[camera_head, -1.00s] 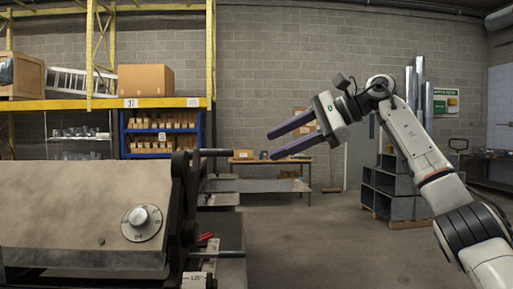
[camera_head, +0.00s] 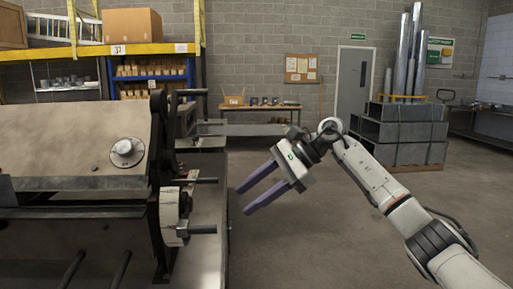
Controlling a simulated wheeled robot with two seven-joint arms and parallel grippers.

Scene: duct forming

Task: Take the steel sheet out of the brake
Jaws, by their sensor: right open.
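The brake (camera_head: 75,130) fills the left side, with a broad beige front, a round dial (camera_head: 127,152) and dark side frame with handles. I cannot clearly make out a steel sheet in it; any sheet in its jaws is hidden or not distinguishable from here. My right gripper (camera_head: 243,200) comes in from the right with two purple fingers apart and nothing between them. It points left toward the brake's right end and appears apart from it. My left gripper is not in view.
A table with boxes (camera_head: 262,107) stands at the back wall. Metal ducts (camera_head: 403,133) stand at the back right. The floor (camera_head: 320,245) between is mostly clear. A yellow rack (camera_head: 100,50) stands behind the brake.

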